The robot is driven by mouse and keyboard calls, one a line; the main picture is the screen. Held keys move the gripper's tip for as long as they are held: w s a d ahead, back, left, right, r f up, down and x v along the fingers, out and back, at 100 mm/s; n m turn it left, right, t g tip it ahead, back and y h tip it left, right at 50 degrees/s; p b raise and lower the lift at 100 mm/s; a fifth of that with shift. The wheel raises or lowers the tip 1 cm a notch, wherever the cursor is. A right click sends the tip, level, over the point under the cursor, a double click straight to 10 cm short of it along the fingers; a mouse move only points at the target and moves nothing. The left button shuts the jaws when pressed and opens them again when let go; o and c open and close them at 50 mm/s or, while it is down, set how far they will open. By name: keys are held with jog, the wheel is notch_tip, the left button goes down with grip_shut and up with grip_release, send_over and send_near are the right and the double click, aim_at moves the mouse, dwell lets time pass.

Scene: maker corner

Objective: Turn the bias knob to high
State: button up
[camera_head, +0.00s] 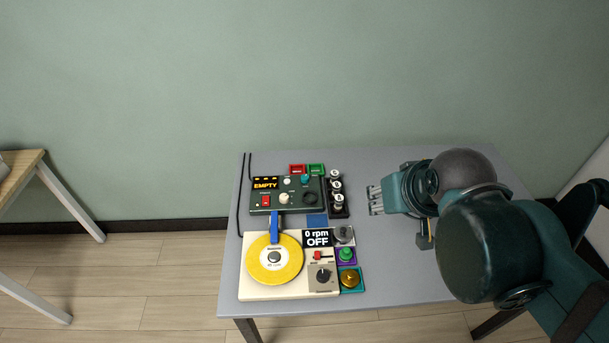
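A dark green box (272,209) with a lit display reading EMPTY stands at the back left of the table. It carries a cream knob (283,199), a dark round knob (310,199), a teal knob (304,180) and a red switch (266,201). A cream unit with a yellow disc (262,262) stands in front; its display (317,238) reads 0 rpm OFF, and it has a black knob (323,276) on a grey plate. The labels are too small to show which knob is bias. My gripper (372,201) points left, open and empty, right of the box.
A black rack with several silver-topped items (337,189) stands between the box and my gripper. Red (297,169) and green (316,169) trays lie behind the box. The table's (400,270) right part is mostly clear.

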jog(key=w+a+r+n+g+p, duration=0.1)
jog(key=w+a+r+n+g, duration=0.15)
jog(key=w, duration=0.75)
jog(key=n+g+p, duration=0.3)
jog(key=n+g, duration=0.1)
jog(key=n, duration=0.3)
send_over(305, 176)
jog(key=f, duration=2.2)
jog(key=shift+s+a, duration=0.3)
jog(key=shift+w+d+f+b, duration=0.1)
jog(key=shift+f+b, duration=0.2)
jog(key=shift+f, duration=1.65)
jog(key=shift+w+d+f+b, duration=0.1)
jog(key=shift+f+b, duration=0.15)
jog(key=shift+f, duration=1.65)
